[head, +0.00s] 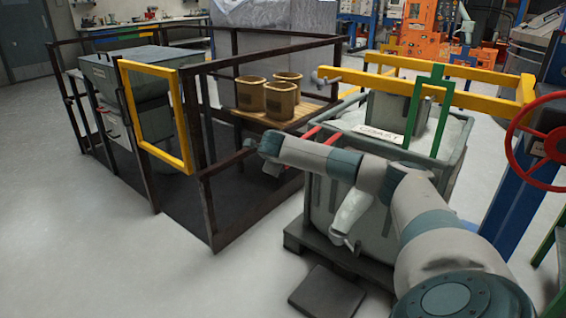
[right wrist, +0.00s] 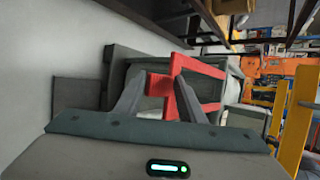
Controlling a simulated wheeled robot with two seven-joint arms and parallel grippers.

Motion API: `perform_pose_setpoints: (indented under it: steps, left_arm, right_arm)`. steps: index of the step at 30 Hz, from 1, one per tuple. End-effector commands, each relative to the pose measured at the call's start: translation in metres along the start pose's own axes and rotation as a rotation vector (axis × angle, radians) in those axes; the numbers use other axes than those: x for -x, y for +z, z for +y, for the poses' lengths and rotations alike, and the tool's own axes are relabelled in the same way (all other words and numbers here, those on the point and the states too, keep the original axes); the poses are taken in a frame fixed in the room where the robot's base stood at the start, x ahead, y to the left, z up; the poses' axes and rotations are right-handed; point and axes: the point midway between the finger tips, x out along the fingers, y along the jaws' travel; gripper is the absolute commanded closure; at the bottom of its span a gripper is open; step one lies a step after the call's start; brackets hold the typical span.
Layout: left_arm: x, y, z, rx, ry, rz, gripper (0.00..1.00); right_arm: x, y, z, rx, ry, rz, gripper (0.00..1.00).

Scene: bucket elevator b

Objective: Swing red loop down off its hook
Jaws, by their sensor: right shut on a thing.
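The red loop shows large in the right wrist view (right wrist: 198,68) as a flat-barred red frame, in front of a grey-green bin. My right gripper (right wrist: 160,92) has a finger on each side of a short red bar of this loop and is shut on it. In the head view, red parts of the loop (head: 310,133) show above and beside my right wrist, by the left rim of the grey bin (head: 450,165). My wrist covers much of it there. I cannot make out its hook. My left gripper is not in view.
A dark railing (head: 215,180) with a yellow gate frame (head: 186,120) stands to the left. Several tan buckets (head: 280,100) sit on a wooden platform behind it. A yellow rail (head: 440,98) crosses above the bin. A red handwheel (head: 510,140) is at right. Floor at front left is clear.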

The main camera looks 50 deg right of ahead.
Motion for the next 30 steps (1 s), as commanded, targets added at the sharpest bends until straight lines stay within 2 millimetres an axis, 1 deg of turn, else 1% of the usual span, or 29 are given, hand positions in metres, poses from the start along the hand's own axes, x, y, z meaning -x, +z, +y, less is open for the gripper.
perform_pose_setpoints:
  steps: [1,5,11,14,17,24,30]
  left_arm:
    - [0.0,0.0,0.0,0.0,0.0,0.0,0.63]
    - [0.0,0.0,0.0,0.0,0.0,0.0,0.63]
    - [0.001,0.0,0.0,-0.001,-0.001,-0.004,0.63]
    - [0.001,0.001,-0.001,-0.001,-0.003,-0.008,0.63]
    - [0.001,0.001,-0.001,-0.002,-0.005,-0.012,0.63]
    - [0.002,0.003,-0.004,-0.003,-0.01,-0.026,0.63]
    - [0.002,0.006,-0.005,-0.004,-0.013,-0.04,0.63]
  right_arm:
    - [-0.001,-0.002,-0.004,-0.002,-0.006,0.005,0.72]
    - [0.003,-0.002,-0.003,-0.002,-0.004,0.004,0.72]
    - [0.019,0.0,-0.001,0.0,-0.001,0.001,0.72]
    - [0.033,0.0,0.0,0.001,0.0,0.0,0.72]
    - [0.051,0.0,-0.001,0.001,0.0,-0.001,0.72]
    - [0.101,0.001,0.0,0.001,0.0,-0.003,0.72]
    - [0.14,0.001,-0.001,-0.001,-0.001,-0.003,0.72]
